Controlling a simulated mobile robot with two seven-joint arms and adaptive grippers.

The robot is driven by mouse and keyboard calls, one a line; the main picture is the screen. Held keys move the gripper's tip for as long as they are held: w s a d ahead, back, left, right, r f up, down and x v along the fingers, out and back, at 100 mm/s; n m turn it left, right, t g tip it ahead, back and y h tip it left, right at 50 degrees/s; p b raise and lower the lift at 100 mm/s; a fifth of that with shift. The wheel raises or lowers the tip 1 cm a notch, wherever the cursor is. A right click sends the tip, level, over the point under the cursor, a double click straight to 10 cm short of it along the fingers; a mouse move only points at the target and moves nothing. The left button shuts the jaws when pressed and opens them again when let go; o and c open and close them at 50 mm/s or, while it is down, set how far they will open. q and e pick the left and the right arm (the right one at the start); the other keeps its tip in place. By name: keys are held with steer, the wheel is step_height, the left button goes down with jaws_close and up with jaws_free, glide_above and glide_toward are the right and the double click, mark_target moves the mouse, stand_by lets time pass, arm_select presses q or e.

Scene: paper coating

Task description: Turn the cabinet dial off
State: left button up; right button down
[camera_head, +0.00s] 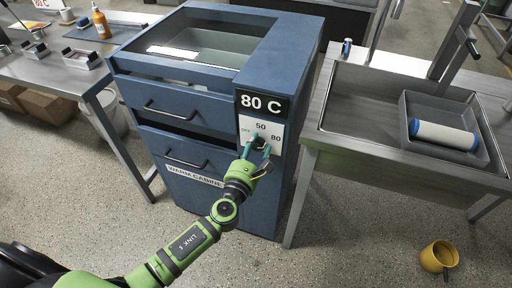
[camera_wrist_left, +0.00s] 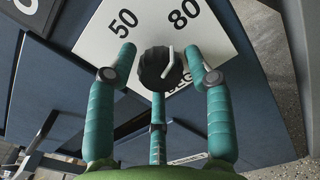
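The blue warm cabinet (camera_head: 210,150) stands in the middle of the head view, with a display (camera_head: 262,104) reading 80 C. Below it is a white dial plate (camera_head: 247,122) marked OFF, 50 and 80. The black dial (camera_wrist_left: 153,68) shows in the left wrist view, its white pointer towards the 80 mark. In the head view my gripper partly hides it. My left gripper (camera_head: 257,147) is at the plate with its teal fingers spread around the dial. In the left wrist view gaps show between the dial and the two upper fingers; contact with the lower finger is unclear.
A steel sink bench (camera_head: 360,150) stands close on the right, with a grey tray (camera_head: 410,110) holding a white roll (camera_head: 445,135). A steel table (camera_head: 60,75) is on the left. A yellow mug (camera_head: 438,257) is on the floor. Floor in front is mostly clear.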

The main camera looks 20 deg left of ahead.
arm_select(q)
steer(key=c, duration=0.5)
